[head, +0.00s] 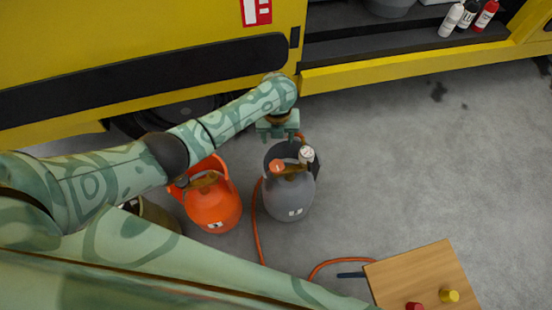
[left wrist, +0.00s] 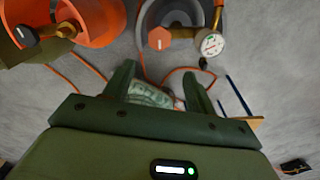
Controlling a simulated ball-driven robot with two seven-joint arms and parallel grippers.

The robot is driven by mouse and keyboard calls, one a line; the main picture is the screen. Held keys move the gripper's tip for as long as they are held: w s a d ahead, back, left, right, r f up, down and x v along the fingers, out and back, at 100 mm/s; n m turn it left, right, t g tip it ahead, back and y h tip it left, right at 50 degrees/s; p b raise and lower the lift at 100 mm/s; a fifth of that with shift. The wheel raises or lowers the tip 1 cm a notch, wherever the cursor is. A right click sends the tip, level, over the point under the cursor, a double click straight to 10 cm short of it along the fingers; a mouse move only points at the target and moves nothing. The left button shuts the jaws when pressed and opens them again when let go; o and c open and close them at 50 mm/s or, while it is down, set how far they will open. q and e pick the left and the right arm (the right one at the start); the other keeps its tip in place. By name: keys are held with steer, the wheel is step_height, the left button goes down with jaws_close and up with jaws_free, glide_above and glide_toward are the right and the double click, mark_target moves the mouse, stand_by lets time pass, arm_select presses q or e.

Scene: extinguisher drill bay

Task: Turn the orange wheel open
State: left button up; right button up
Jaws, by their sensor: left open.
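The orange wheel (head: 278,166) sits on top of a grey cylinder (head: 290,200), beside a round white gauge (head: 306,154). In the left wrist view the wheel (left wrist: 159,38) is beyond my fingertips, with the gauge (left wrist: 211,44) to its right. My left gripper (head: 279,136) is close to the grey cylinder's top, on its far side in the head view. In the left wrist view its two fingers (left wrist: 158,78) are spread apart with no wheel between them. I see no contact with the wheel. My right gripper is not in view.
An orange cylinder (head: 212,208) stands just left of the grey one. An orange hose (head: 257,225) runs along the floor. A wooden board (head: 420,275) with red and yellow knobs is at the lower right. A yellow vehicle (head: 400,72) borders the back. Grey floor is clear at right.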

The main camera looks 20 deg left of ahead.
arm_select(q)
steer(key=b, duration=0.7)
glide_above(277, 164)
step_height(277, 164, down, 12)
steer(key=shift+s+f, duration=0.1)
steer(key=shift+s, duration=0.05)
step_height(277, 164, down, 4)
steer(key=shift+r+b, duration=0.2)
steer(key=shift+b, duration=1.05)
steer(key=shift+f, duration=0.3)
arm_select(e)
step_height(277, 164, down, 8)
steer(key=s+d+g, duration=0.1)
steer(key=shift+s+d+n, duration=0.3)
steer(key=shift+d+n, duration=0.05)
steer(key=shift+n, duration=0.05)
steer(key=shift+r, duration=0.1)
arm_select(q)
steer(key=c, duration=0.7)
